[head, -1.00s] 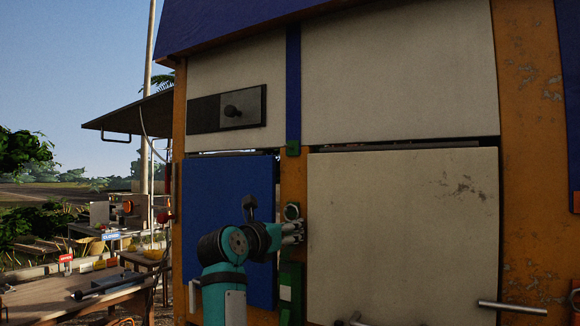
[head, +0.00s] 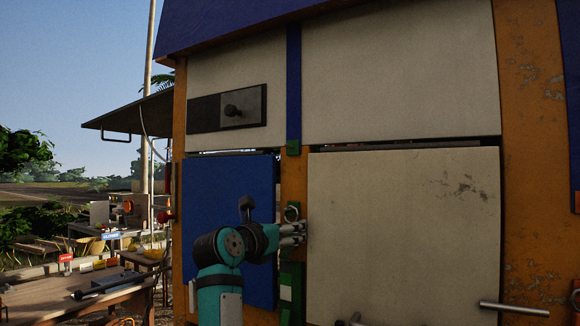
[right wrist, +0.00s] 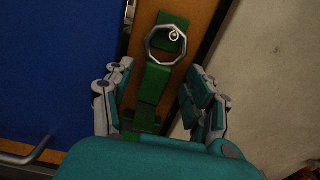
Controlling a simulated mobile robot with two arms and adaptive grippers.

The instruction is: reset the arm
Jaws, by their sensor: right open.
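My right arm rises from the bottom of the head view, and its gripper (head: 298,234) is beside the green latch (head: 291,285) on the orange post. In the right wrist view my right gripper (right wrist: 157,80) is open, with one finger on each side of the green latch (right wrist: 153,88) and nothing visibly held. A metal ring (right wrist: 148,50) hangs at the latch's upper end, beyond the fingertips. The ring also shows in the head view (head: 286,213), just above the gripper. My left gripper is not in view.
The blue door (head: 200,190) is left of the post and the cream door (head: 400,220) right of it, close to my gripper. A metal handle (head: 514,308) sticks out at lower right. A wooden table (head: 60,300) stands at lower left.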

